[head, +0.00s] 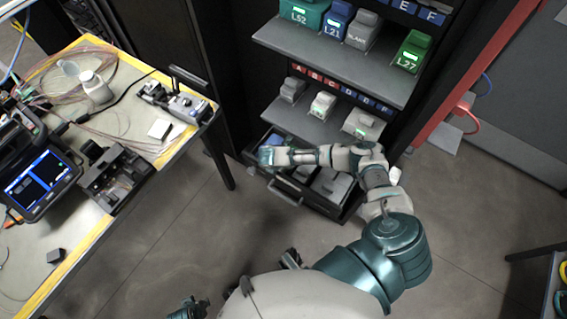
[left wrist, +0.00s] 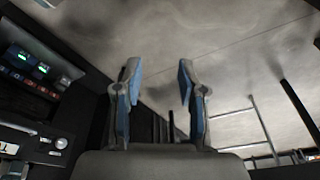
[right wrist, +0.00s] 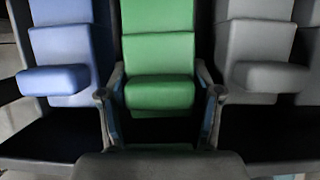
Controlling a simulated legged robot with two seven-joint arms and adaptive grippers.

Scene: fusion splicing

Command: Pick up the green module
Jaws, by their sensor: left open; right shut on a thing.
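The green module (right wrist: 160,55) stands in the middle of the right wrist view, between a blue module (right wrist: 62,60) and a grey module (right wrist: 262,60). My right gripper (right wrist: 159,94) has one finger on each side of the green module's front block and is shut on it. In the head view my right gripper (head: 268,157) is down at the open drawer (head: 292,196), and it hides the green module there. My left gripper (left wrist: 158,82) is open and empty in the left wrist view, with floor behind it.
Shelves above the drawer hold several modules, including a green one marked L27 (head: 411,52) at the upper right. A yellow-edged workbench (head: 120,120) with devices and cables stands at left. The floor (head: 170,225) between bench and drawer is clear.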

